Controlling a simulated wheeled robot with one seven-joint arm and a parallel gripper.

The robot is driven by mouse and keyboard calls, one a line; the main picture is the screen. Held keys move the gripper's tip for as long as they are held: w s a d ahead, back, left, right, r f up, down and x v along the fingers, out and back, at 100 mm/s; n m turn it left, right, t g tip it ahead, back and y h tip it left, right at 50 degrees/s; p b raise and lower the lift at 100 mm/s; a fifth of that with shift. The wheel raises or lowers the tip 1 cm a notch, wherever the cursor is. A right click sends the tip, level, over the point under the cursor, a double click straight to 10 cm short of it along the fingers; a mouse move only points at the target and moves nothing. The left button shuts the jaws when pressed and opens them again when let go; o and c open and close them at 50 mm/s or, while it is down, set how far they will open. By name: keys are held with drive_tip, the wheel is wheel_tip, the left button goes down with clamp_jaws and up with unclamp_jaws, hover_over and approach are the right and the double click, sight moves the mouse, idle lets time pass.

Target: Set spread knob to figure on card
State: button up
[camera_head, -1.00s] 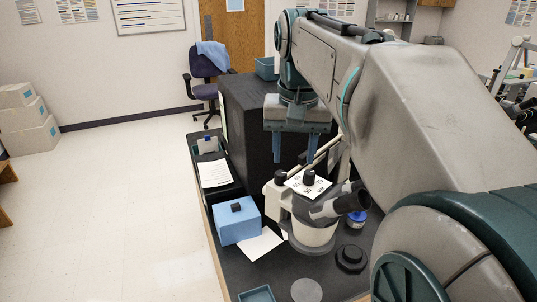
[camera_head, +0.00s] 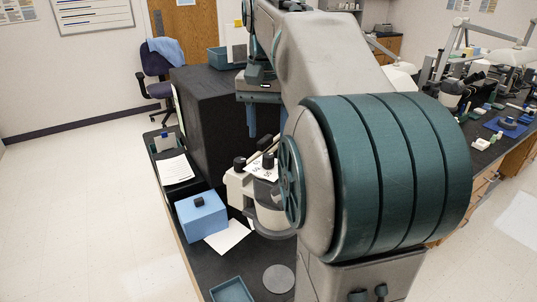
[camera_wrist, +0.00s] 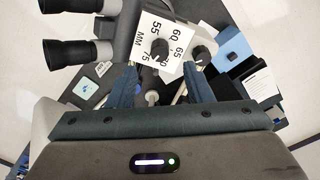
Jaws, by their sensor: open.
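The microscope head shows in the head view, partly hidden by my arm. On it lies a white plate (camera_head: 262,171) printed with figures. In the wrist view this plate (camera_wrist: 147,27) reads 55, 60, 65, 75 and MM, with other figures partly covered. A black knob (camera_wrist: 160,49) with a pale mark stands on the plate; a second black knob (camera_wrist: 202,53) is to its right. Two black eyepieces (camera_wrist: 75,52) point left. My gripper (camera_head: 265,135) is open and empty above the microscope, its blue fingers pointing down. In the wrist view its fingertips (camera_wrist: 163,72) are apart, short of the knob.
A blue box (camera_head: 201,221) with a black knob stands left of the microscope. Behind it, a black tray holds a white sheet (camera_head: 174,170) and a small upright card, unreadable here. A tall black cabinet (camera_head: 203,120) stands close to my gripper. A teal tray (camera_head: 232,290) lies in front.

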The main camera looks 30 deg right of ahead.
sight(268, 155)
wheel_tip(268, 155, down, 7)
drive_tip(key=shift+r, duration=0.1)
idle(0.3)
drive_tip(key=c, duration=1)
